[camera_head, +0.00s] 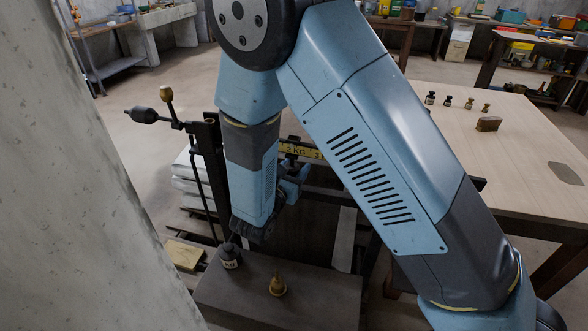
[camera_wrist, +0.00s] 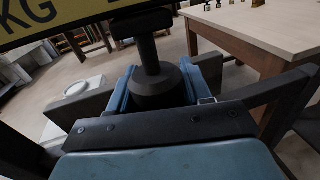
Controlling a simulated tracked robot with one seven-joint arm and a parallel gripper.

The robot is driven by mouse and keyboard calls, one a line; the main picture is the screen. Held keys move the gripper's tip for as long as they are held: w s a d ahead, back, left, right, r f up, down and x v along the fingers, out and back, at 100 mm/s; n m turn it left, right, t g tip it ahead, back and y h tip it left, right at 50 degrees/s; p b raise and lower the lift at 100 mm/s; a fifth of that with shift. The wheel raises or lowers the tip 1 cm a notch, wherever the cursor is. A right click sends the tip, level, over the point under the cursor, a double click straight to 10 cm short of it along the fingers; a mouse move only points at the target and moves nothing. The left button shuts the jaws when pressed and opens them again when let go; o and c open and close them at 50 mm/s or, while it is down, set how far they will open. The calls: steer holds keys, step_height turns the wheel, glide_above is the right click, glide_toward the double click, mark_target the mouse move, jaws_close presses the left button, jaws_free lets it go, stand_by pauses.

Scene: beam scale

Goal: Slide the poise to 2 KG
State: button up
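The beam of the scale carries a yellow plate (camera_head: 297,150) marked "2 KG" and a "3" to its right, partly covered by my arm. In the wrist view the yellow plate (camera_wrist: 85,12) is close at the upper left, with "KG" readable and its numbers cut off. The dark poise (camera_wrist: 158,85) hangs upright by a stem below the plate, right of that "KG". My gripper (camera_wrist: 160,88) has its blue fingers against both sides of the poise's round body. In the head view my gripper (camera_head: 292,184) is below the beam, and my arm hides the poise.
A dark weight (camera_head: 229,256) and a brass weight (camera_head: 278,285) stand on the scale's platform (camera_head: 325,300). A counterweight (camera_head: 145,115) sticks out at the beam's left end. A wooden table (camera_head: 530,145) with small weights is at right, a concrete pillar (camera_head: 85,180) at left.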

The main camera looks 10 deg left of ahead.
jaws_close()
steer(key=shift+d, duration=0.6)
steer(key=o, duration=0.5)
jaws_free()
steer(key=shift+a, duration=0.1)
steer(key=shift+s, duration=0.1)
steer(key=v, duration=1.3)
steer(key=shift+s, duration=0.35)
